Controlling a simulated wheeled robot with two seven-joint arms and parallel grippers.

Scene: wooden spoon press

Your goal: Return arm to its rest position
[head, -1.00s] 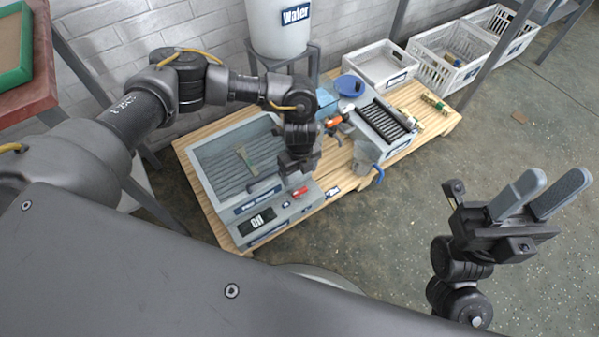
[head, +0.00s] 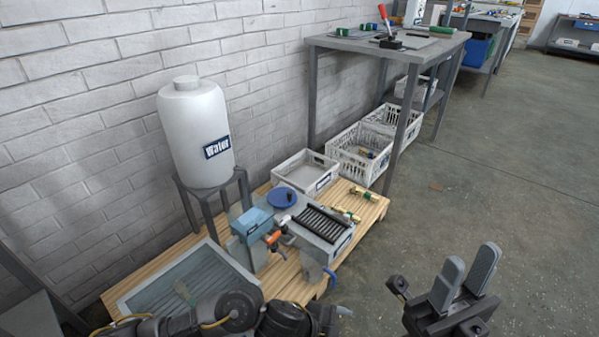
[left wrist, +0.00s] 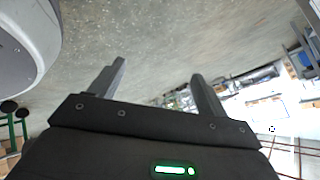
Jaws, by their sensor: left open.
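My left arm (head: 225,312) crosses the bottom left of the head view, in front of the grey-framed tray machine; its gripper is hidden or out of frame there. In the left wrist view my left gripper (left wrist: 160,88) has its two fingers wide apart, with nothing between them and the floor behind. My right gripper (head: 466,282) is at the bottom right of the head view, fingers pointing up, apart and empty, over bare floor.
A wooden pallet (head: 368,213) carries the tray machine (head: 190,278), a blue container (head: 252,224), a roller unit (head: 325,228) and a white crate (head: 305,176). A water tank (head: 196,130) stands behind. A workbench (head: 350,46) is farther back. The floor at right is clear.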

